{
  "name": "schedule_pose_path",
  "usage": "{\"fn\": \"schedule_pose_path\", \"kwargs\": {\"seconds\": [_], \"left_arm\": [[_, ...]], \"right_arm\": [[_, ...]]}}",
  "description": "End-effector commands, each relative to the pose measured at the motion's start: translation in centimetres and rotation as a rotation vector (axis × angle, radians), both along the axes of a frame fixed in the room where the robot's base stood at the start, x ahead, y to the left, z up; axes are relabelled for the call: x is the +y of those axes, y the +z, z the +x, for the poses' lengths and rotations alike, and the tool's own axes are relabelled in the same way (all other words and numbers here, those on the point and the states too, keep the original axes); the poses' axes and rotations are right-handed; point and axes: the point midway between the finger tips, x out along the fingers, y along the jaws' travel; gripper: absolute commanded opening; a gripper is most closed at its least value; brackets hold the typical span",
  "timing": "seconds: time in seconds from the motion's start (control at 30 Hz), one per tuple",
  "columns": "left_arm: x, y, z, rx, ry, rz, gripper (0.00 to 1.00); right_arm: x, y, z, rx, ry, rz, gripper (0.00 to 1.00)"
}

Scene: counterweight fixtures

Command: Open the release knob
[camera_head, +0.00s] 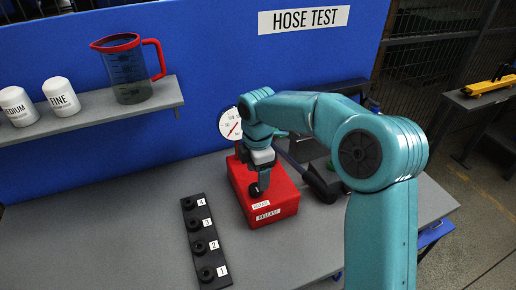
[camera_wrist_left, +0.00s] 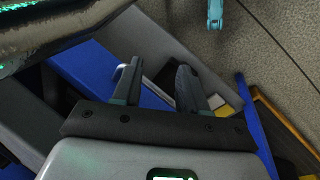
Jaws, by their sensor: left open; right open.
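A red box (camera_head: 285,199) with "PURGE"-like and "RELEASE" labels (camera_head: 268,214) stands on the grey bench. My right gripper (camera_head: 261,184) points down at the top of this box, close to its front part. Its dark fingers blend with a dark part there, so the release knob is mostly hidden and I cannot tell whether they touch it. My right gripper is open. My left gripper (camera_wrist_left: 158,88) shows in the left wrist view with its two dark fingers apart and nothing between them. It is not in the head view.
A round gauge (camera_head: 230,124) stands behind the box. A black strip (camera_head: 205,232) with several numbered knobs lies left of it. A shelf (camera_head: 100,117) holds a red-rimmed jug (camera_head: 127,72) and white containers (camera_head: 61,95). The bench's left part is clear.

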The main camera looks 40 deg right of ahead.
Motion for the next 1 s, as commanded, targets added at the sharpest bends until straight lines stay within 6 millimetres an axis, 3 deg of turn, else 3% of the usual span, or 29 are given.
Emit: {"fn": "schedule_pose_path", "kwargs": {"seconds": [0.2, 0.4, 0.6, 1.0], "left_arm": [[0.0, -0.1, 0.0, 0.0, 0.0, 0.0, 0.43], [0.0, 0.2, 0.0, 0.0, 0.0, 0.0, 0.43], [0.0, 0.3, 0.0, 0.0, 0.0, 0.0, 0.43], [0.0, 0.3, 0.0, 0.0, 0.0, 0.0, 0.43]], "right_arm": [[0.0, 6.0, 0.1, -0.006, 0.0, 0.001, 0.69], [0.0, 10.1, 0.0, -0.005, 0.001, 0.0, 0.69], [0.0, 11.6, -0.1, -0.003, 0.002, -0.001, 0.69], [-0.1, 11.7, -0.1, -0.002, 0.001, 0.0, 0.69]]}}
